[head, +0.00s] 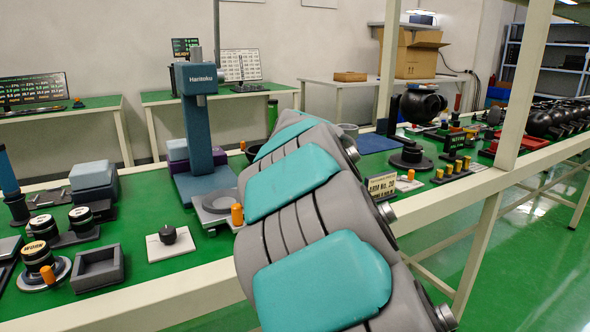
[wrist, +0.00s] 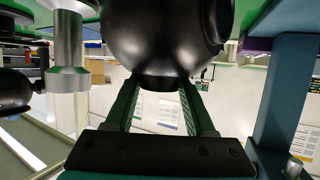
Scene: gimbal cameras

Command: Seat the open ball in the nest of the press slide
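A large black ball (wrist: 165,35) with a short dark neck fills the top middle of the wrist view. My gripper (wrist: 160,92) has its two green-ribbed fingers on either side of that neck and appears shut on it. Any opening in the ball is not clear from here. In the head view the blue press (head: 200,120), labelled Haritoku, stands on the green bench. Its slide, a grey plate with a round ring-shaped nest (head: 218,201), lies at its foot and looks empty, partly cut off by my arm. My gripper and the held ball are hidden behind my arm there.
An orange peg (head: 237,215) stands beside the slide. A black knob on a white plate (head: 168,241) and an open grey tray (head: 98,269) are to the left. The press column (wrist: 285,90) is close at right in the wrist view, a metal post (wrist: 68,50) at left.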

